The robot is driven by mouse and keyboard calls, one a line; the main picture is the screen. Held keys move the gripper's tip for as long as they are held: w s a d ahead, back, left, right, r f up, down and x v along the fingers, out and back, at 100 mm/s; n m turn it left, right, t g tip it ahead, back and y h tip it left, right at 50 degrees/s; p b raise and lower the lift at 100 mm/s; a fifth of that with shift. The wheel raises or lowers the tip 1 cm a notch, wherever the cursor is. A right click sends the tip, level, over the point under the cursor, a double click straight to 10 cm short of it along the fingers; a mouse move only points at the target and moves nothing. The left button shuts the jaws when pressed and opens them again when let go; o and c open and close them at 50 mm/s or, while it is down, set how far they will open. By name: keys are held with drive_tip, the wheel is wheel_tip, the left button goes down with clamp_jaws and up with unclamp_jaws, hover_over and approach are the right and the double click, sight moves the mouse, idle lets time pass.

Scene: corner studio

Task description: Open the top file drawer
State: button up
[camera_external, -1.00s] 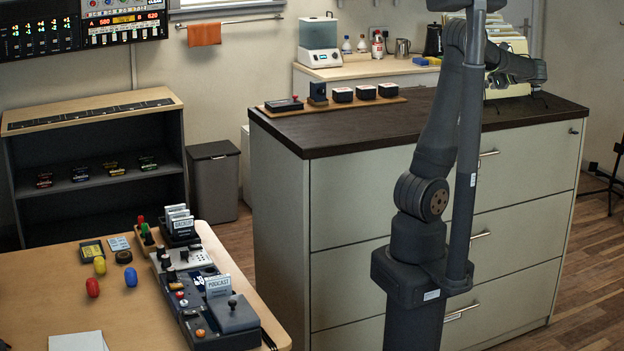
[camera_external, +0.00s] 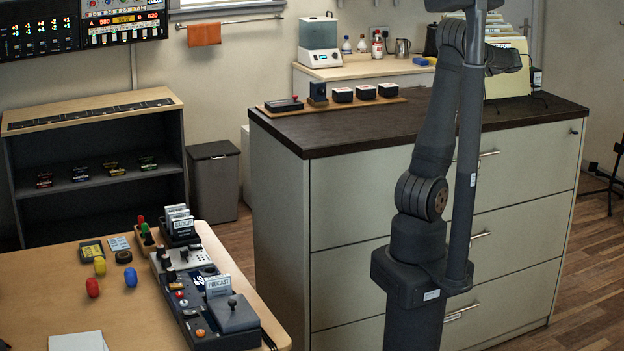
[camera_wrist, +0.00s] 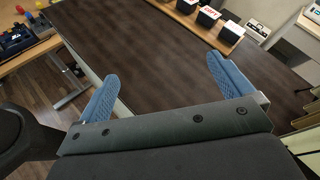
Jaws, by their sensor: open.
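The file cabinet (camera_external: 375,275) is light beige with a dark brown top and drawers stacked one above another. Its top drawer (camera_external: 365,200) appears closed, its front flush with the others. The top drawer's handle (camera_external: 489,153) is a metal bar, partly hidden behind my arm. In the wrist view my gripper (camera_wrist: 165,85) has two blue fingers spread wide with nothing between them, above the dark cabinet top (camera_wrist: 150,45). The gripper itself is hard to make out in the external view. No drawer handle shows in the wrist view.
A wooden tray (camera_external: 335,104) with several dark blocks lies at the back left of the cabinet top. File folders (camera_external: 507,70) stand at the back right. A desk (camera_external: 50,275) with audio gear is at the left. The front middle of the top is clear.

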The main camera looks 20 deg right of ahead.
drive_tip(key=c, duration=1.1)
drive_tip(key=shift+s+d+f, duration=0.1)
drive_tip(key=shift+d, duration=0.05)
drive_tip(key=shift+c, duration=1)
drive_tip(key=s+d+f+m+t+h, duration=0.1)
drive_tip(key=s+d+f+m+t, duration=0.1)
drive_tip(key=s+d+f+m, duration=0.9)
drive_tip(key=s+d+f+m+t+h, duration=0.2)
drive_tip(key=s+d+f+m, duration=0.3)
drive_tip(key=s+f+m, duration=0.75)
drive_tip(key=w+a+f+m, duration=0.1)
drive_tip(key=w+a, duration=0.2)
drive_tip(key=w, duration=0.6)
drive_tip(key=w+a+f+m, duration=0.2)
drive_tip(key=w+a, duration=0.2)
drive_tip(key=w, duration=0.5)
drive_tip(key=shift+f, duration=0.3)
drive_tip(key=shift+w+m, duration=0.1)
drive_tip(key=shift+m, duration=0.15)
drive_tip(key=shift+c, duration=0.4)
clamp_jaws()
